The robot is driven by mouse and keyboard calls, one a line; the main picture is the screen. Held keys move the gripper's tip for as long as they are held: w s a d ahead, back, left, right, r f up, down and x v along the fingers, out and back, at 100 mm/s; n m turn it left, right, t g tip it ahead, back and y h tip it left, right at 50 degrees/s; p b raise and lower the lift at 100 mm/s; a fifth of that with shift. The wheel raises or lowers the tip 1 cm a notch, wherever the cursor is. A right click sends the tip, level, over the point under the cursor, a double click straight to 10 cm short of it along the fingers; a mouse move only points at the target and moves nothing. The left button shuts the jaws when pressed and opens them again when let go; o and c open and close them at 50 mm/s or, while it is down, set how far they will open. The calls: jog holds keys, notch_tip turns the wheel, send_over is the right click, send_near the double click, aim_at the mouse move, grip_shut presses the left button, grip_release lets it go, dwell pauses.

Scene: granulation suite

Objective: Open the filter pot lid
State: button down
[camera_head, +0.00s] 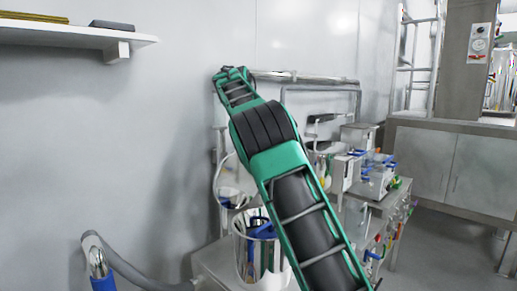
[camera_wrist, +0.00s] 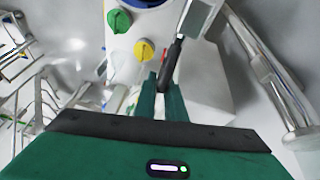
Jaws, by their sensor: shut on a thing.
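My gripper (camera_wrist: 164,98) shows in the wrist view with its green fingers shut on a black handle (camera_wrist: 171,66). The handle joins a grey metal piece (camera_wrist: 198,18) at the top of that view. Behind the handle is a white body (camera_wrist: 160,30) with a green knob (camera_wrist: 119,20) and a yellow knob (camera_wrist: 144,49). I cannot tell for sure whether this is the filter pot or whether its lid is open. In the head view my arm crosses the middle and my gripper is hidden.
A shiny metal bucket (camera_head: 245,258) with blue items stands on a bench at lower centre. Boxy equipment (camera_head: 365,180) stands right of my arm. A shelf (camera_head: 65,32) is at upper left. A metal pipe (camera_wrist: 258,65) runs at right in the wrist view. Open floor (camera_head: 445,240) lies at right.

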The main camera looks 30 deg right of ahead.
jog(key=shift+w+d+r, duration=0.1)
jog(key=shift+d, duration=0.2)
jog(key=c, duration=1.8)
grip_release()
jog(key=shift+a, duration=0.15)
jog(key=shift+a, duration=0.2)
